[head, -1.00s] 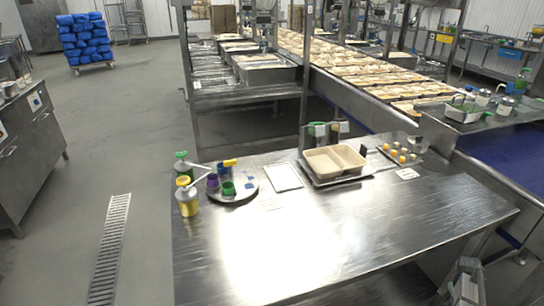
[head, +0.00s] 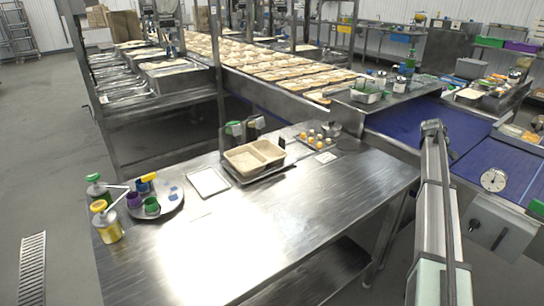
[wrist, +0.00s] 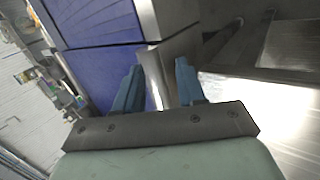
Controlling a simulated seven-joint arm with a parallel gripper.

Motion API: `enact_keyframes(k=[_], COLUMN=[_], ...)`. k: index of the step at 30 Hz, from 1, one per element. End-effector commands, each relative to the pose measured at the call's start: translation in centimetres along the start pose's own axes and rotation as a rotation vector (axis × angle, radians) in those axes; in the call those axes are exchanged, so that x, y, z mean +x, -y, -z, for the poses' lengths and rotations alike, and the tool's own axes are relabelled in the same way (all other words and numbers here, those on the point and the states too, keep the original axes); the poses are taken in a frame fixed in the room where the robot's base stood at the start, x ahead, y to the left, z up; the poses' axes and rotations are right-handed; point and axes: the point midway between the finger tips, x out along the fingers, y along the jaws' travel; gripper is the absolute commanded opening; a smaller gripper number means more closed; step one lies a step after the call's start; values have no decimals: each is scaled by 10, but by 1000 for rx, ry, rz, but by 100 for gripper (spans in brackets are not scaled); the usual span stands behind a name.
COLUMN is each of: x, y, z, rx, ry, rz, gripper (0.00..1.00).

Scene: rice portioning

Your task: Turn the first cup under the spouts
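Several small cups stand on a round grey tray (head: 172,207) at the left of the steel table: a purple cup (head: 134,200), a green cup (head: 152,206) and a blue one (head: 143,187) with a yellow piece by its top. Two pump bottles stand just left of the tray, one yellow (head: 108,228) and one green-topped (head: 96,188); their pale spouts reach toward the cups. My gripper (wrist: 157,85) is open and empty in the wrist view, its blue fingers apart. It is far from the cups, which the wrist view does not show. My arm stands at the right in the head view.
A white-grey flat tray (head: 208,182) lies right of the cups. A beige two-part container (head: 254,158) and a tray of small yellow and white items (head: 316,137) stand further back. A blue conveyor (head: 440,125) runs at the right. The front table surface is clear.

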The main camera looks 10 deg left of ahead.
Motion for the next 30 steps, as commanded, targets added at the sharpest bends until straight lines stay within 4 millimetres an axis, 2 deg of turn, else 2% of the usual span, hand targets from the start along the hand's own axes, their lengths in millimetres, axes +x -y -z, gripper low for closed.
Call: enact_keyframes(k=[1, 4, 8, 11, 15, 21, 26, 30], x=[-16, -52, -91, -123, -174, -250, -316, -376], y=[-13, -15, 5, 32, 79, 154, 219, 278], z=[17, 57, 108, 152, 212, 286, 335, 369], rx=[-23, -85, -165, -234, -337, -494, -626, -745], ry=[-12, -41, -79, -113, -164, -233, -289, -335], rz=[-9, -6, 19, 48, 94, 158, 207, 249], gripper=[39, 39, 39, 39, 39, 39, 39, 39])
